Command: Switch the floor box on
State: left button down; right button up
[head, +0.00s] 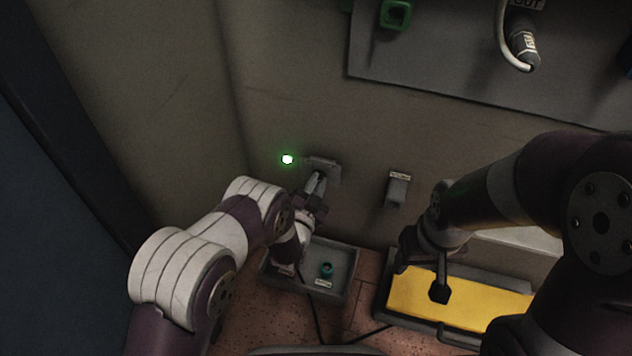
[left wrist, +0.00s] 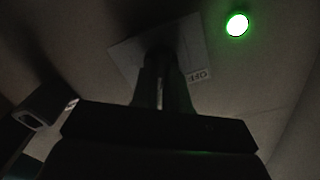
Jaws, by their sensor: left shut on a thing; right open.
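A pale switch plate (head: 324,166) is on the wall, and it also shows in the left wrist view (left wrist: 198,50) with a small OFF label. My left gripper (head: 317,184) is at this plate, shut on a switch part that its fingers mostly hide. A lit green lamp (head: 287,159) is beside the plate; it is bright in the left wrist view (left wrist: 237,25). A grey floor tray (head: 343,272) below holds a teal knob (head: 326,269) and small labels; I cannot tell if it is the floor box. My right gripper (head: 422,272) is open above a yellow-topped thing.
The yellow-topped thing (head: 480,301) lies on the floor at right. A small labelled grey bracket (head: 397,188) is on the wall. A grey panel (head: 450,65) above carries a green fitting (head: 395,14) and a cable plug (head: 523,45). Dark cables cross the tiled floor.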

pick_arm(q)
jog(key=shift+s+f+m, duration=0.1)
jog(key=shift+f+m, duration=0.05)
jog(key=shift+m, duration=0.25)
jog(key=c, duration=1.1)
grip_release()
jog(key=shift+c, duration=0.2)
jog(key=p+v, duration=0.6)
jog(key=v, duration=0.6)
jog(key=shift+s, duration=0.35)
jog(key=shift+a, duration=0.1)
